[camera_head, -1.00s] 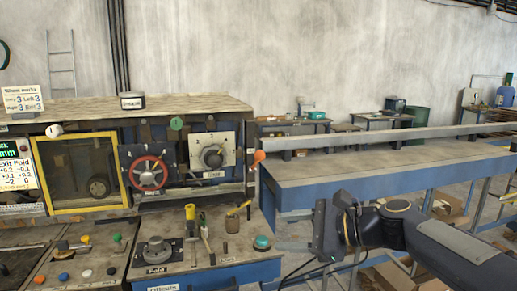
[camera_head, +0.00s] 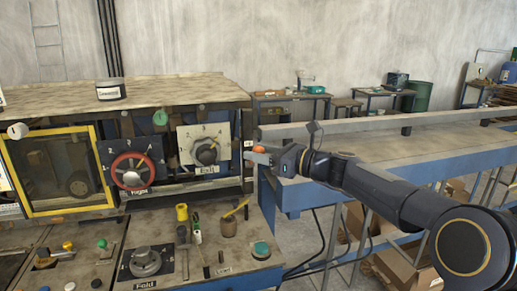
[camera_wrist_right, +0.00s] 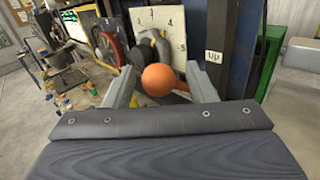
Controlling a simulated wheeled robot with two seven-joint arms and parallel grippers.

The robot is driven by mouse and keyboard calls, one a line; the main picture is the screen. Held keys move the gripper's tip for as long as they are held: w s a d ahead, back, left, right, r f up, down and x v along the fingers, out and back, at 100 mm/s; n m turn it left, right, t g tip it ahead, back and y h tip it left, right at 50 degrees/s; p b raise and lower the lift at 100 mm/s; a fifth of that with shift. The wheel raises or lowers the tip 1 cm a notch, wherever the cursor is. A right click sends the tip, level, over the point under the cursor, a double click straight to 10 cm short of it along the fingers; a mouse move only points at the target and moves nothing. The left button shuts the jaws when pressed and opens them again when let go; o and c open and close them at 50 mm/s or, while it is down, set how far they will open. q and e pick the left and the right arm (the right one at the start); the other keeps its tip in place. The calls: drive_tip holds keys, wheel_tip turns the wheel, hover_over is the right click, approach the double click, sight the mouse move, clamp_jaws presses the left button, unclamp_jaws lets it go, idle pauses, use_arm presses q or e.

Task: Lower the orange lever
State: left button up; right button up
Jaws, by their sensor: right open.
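The orange lever's round knob shows in the right wrist view (camera_wrist_right: 159,80), between the two grey fingers of my right gripper (camera_wrist_right: 162,90). The fingers are apart, one on each side of the knob. In the head view the orange knob (camera_head: 266,149) is partly hidden by my right gripper (camera_head: 255,158), at the right end of the machine. A label reading "Up" (camera_wrist_right: 214,56) is on the machine to the right of the knob. My left gripper is not in view.
The machine front carries a red handwheel (camera_head: 133,170) and a white numbered dial plate (camera_head: 204,150). A long blue-sided table (camera_head: 400,165) extends right.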

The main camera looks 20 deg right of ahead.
drive_tip(key=shift+w+a, duration=0.2)
drive_tip(key=shift+a, duration=0.1)
